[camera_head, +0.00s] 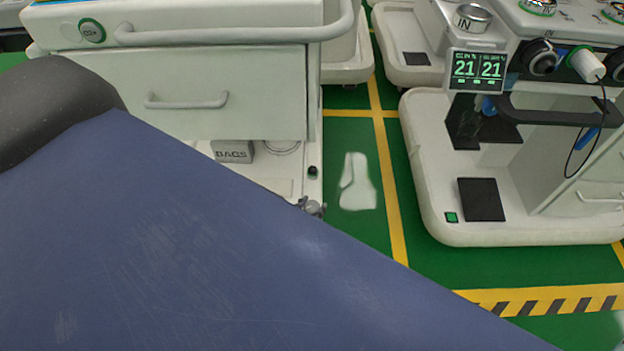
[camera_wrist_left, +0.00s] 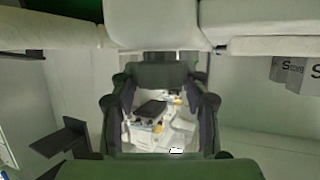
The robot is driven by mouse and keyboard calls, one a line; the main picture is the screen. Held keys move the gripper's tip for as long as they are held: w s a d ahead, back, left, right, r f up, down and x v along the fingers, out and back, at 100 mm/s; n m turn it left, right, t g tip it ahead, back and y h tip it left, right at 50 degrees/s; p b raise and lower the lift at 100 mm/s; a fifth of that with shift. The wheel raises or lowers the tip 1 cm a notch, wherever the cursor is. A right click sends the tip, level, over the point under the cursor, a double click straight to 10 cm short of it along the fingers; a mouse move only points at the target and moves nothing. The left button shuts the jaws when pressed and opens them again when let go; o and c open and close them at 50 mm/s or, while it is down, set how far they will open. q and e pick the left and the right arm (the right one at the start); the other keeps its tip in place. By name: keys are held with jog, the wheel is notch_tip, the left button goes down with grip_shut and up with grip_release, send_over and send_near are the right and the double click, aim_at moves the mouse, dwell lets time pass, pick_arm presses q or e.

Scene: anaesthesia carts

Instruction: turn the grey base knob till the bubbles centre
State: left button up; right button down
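A small grey lobed piece (camera_head: 313,208) shows at the low front right corner of the left cart (camera_head: 220,85), just past the edge of my blue arm link. It looks like a knob, but it is too small to be sure. No level bubbles can be made out. My left gripper (camera_wrist_left: 160,115) shows in the left wrist view, its dark fingers apart and nothing held between them. In the head view I cannot make it out apart from my arm, which covers the lower left. My right gripper is in neither view.
A small black knob (camera_head: 313,172) and a box marked BAGS (camera_head: 233,151) are on the left cart's base. The right cart (camera_head: 440,190) carries a display reading 21 and 21 (camera_head: 478,70). Green floor (camera_head: 362,240) with yellow lines lies between the carts.

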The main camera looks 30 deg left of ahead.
pick_arm(q)
jog(key=o, duration=0.4)
jog(key=shift+r, duration=0.1)
jog(key=shift+r, duration=4.95)
jog(key=s+d+r+g+h, duration=0.15)
jog(key=s+r+g, duration=0.25)
jog(key=s, duration=0.7)
jog(key=s+d+r+m+g, duration=0.1)
jog(key=s+d+r+g, duration=0.3)
jog(key=s, duration=0.7)
jog(key=s+d+r+g+h, duration=0.1)
jog(key=s+d+r+g, duration=0.3)
jog(key=s, duration=0.6)
jog(key=shift+g+y, duration=0.25)
jog(key=shift+g, duration=0.35)
jog(key=r+p, duration=0.3)
jog(key=p, duration=0.1)
jog(key=a+r+p, duration=0.1)
jog(key=r+p, duration=0.3)
jog(key=p, duration=0.1)
jog(key=a+r+p, duration=0.1)
jog(key=r+p, duration=0.3)
jog(key=shift+w+r, duration=0.1)
jog(key=shift+r, duration=0.05)
